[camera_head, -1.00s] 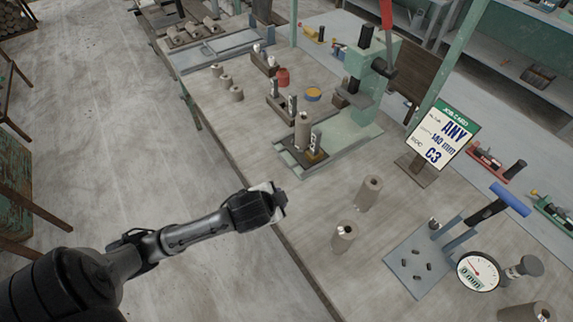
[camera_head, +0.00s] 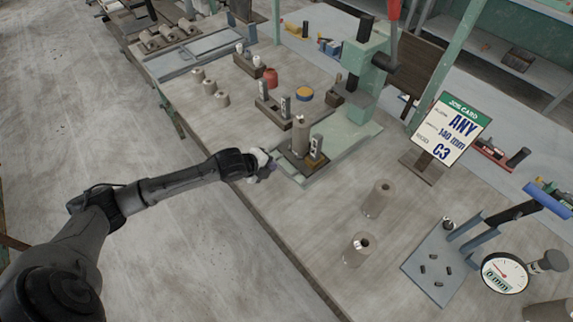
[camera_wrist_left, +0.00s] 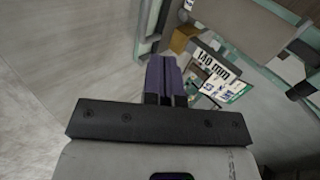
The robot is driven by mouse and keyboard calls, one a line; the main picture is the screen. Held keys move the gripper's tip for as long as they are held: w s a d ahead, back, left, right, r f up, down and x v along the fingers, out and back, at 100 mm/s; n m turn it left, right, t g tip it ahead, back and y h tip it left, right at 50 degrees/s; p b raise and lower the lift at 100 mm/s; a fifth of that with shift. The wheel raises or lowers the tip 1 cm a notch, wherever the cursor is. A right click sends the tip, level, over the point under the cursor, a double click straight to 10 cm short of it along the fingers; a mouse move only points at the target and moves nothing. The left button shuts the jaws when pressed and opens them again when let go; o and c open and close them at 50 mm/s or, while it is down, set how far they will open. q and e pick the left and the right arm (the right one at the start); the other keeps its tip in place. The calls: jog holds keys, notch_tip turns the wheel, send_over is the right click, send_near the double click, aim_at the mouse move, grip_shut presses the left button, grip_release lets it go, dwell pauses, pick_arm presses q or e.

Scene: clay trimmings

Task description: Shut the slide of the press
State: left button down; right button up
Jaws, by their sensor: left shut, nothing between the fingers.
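The green press (camera_head: 362,75) stands on the bench with its red lever (camera_head: 394,12) up. Its slide (camera_head: 309,160) lies drawn out toward the bench's front edge, clear of the press column. A grey-brown clay cylinder (camera_head: 300,136) stands upright on the slide, with a dark upright piece (camera_head: 316,147) beside it. My left gripper (camera_head: 268,165) is shut and empty, just left of the slide's front end; I cannot tell whether it touches. In the left wrist view its closed purple fingers (camera_wrist_left: 164,76) point toward a brass-coloured block (camera_wrist_left: 183,39) at the pale green rails. My right gripper is out of view.
A job card (camera_head: 450,130) stands right of the press. Two hollow cylinders (camera_head: 377,198) (camera_head: 360,249) stand in front of it. Small blocks and pots (camera_head: 271,77) stand behind the slide.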

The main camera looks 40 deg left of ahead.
aim_at(293, 165)
pick_arm(q)
jog(key=shift+m, duration=0.4)
jog(key=b+x, duration=0.1)
jog(key=x, duration=0.8)
jog(key=shift+w+f+b, duration=0.15)
jog(key=shift+w+b, duration=0.1)
jog(key=shift+b, duration=0.15)
jog(key=shift+w+f, duration=0.1)
jog(key=shift+w, duration=0.15)
